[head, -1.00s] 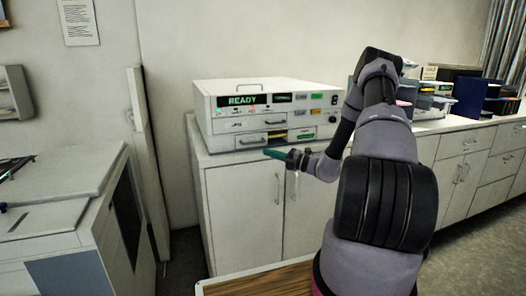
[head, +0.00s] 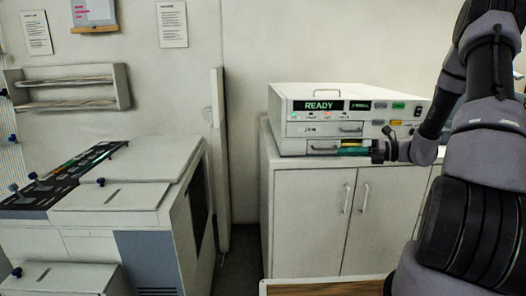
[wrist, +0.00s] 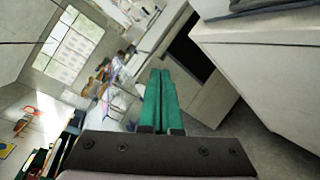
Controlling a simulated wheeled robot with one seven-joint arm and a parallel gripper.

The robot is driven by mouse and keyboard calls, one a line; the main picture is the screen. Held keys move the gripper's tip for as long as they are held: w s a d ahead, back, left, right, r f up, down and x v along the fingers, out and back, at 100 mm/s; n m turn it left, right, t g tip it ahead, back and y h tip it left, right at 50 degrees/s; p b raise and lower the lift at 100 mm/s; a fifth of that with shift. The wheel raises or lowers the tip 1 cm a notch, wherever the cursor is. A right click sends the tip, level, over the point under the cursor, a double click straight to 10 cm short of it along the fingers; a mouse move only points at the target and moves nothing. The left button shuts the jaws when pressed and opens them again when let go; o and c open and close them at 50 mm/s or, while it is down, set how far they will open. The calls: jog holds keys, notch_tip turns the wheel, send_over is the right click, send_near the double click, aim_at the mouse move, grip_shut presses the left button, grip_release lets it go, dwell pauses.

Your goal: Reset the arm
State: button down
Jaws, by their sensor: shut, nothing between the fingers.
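My gripper (head: 353,151) has green fingers and is held out at the end of my bent arm, in front of the lower part of the white machine with the READY display (head: 322,105). In the wrist view, the two green fingers of my gripper (wrist: 161,78) lie side by side, shut with nothing between them. The wrist view is tilted and looks out over the room. I cannot tell from the head view how far the gripper is from the machine's front.
The machine stands on a white cabinet (head: 310,215) with two doors. A large white copier-like unit (head: 110,200) stands at the left, with a narrow dark gap before the cabinet. A wooden-topped surface (head: 325,288) shows at the bottom edge. A wall shelf (head: 68,88) hangs at the left.

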jog(key=s+a+r+n+g+h, duration=0.5)
jog(key=s+a+r+n+h, duration=0.2)
jog(key=s+r+n, duration=0.7)
jog(key=s+d+r+n+t+h, duration=0.2)
jog(key=s+r+n+t+h, duration=0.4)
jog(key=s+n, duration=0.6)
jog(key=shift+s+r+n, duration=0.3)
jog(key=shift+r+n, duration=0.85)
jog(key=shift+n, duration=0.05)
jog(key=shift+d, duration=0.1)
